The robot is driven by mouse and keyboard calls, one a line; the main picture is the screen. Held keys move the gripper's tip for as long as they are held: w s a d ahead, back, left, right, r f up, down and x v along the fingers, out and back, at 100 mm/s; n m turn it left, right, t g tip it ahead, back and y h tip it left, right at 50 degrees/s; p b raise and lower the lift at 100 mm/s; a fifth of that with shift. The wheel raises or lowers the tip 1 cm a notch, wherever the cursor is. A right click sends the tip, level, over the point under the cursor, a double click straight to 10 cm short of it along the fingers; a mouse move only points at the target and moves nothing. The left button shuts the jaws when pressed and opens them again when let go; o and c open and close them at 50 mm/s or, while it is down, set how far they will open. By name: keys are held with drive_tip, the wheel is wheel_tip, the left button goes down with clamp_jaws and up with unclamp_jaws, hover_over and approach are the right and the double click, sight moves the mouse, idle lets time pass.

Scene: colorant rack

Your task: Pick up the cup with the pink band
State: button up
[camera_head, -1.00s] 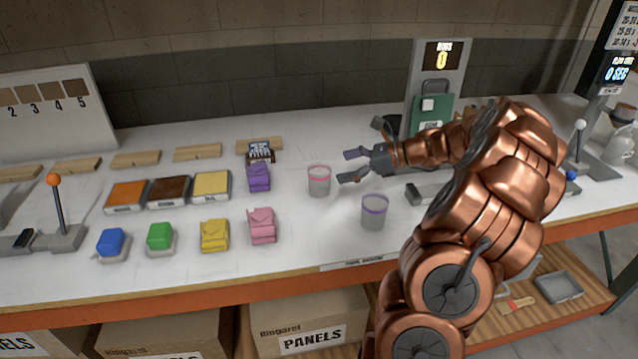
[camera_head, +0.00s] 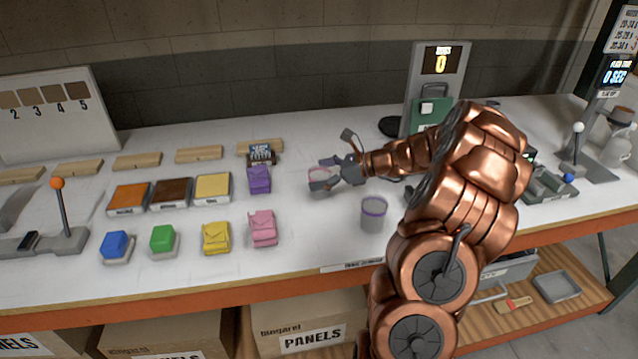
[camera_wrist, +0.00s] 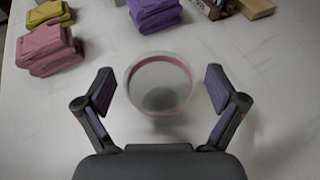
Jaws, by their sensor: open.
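The clear cup with the pink band (camera_head: 319,183) stands upright on the white table, partly hidden by my gripper in the head view. In the wrist view the cup (camera_wrist: 161,84) sits ahead of and between my open fingers, its near side reaching between the tips. My gripper (camera_head: 324,173) is open, with one finger on each side of the cup; in the wrist view there is a gap between each finger and the cup (camera_wrist: 160,90). A second cup, with a purple band (camera_head: 374,214), stands nearer the table's front edge.
Purple (camera_head: 259,180), pink (camera_head: 262,228) and yellow (camera_head: 216,237) packets lie left of the cups. Blue (camera_head: 115,246) and green (camera_head: 162,240) buttons are farther left. A green machine (camera_head: 430,113) stands behind my arm. The table between packets and cups is clear.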

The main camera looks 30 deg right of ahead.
drive_tip(key=shift+c, duration=0.4)
drive_tip(key=c, duration=1)
